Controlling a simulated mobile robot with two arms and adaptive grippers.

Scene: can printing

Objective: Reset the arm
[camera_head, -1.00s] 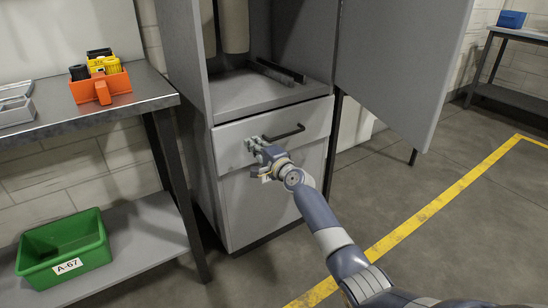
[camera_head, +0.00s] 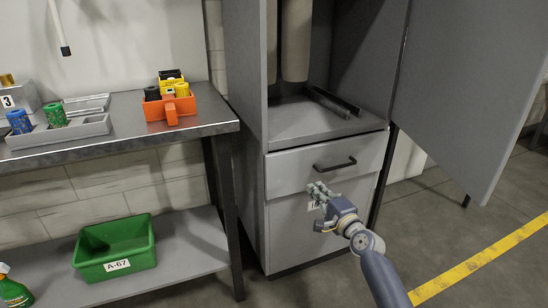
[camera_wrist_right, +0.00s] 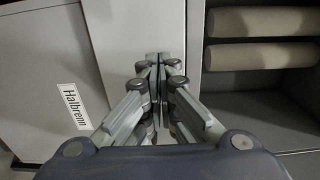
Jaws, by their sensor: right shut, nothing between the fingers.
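My right gripper (camera_head: 318,194) is in front of the cabinet's lower front panel (camera_head: 290,235), below the drawer handle (camera_head: 335,164). The right wrist view shows its two fingers (camera_wrist_right: 158,70) together with nothing between them. The drawer (camera_head: 295,172) is flush with the cabinet (camera_head: 248,130). The gripper is apart from the handle. In the right wrist view a label reading "Halbrenn" (camera_wrist_right: 76,110) shows on a light panel. My left gripper is not in view.
The open cabinet door (camera_head: 460,90) hangs at the right. A metal workbench (camera_head: 130,143) at the left bears an orange bin (camera_head: 182,104) and a grey tray (camera_head: 85,130). A green crate (camera_head: 120,264) sits on its lower shelf. Open floor (camera_head: 440,245) lies at the right.

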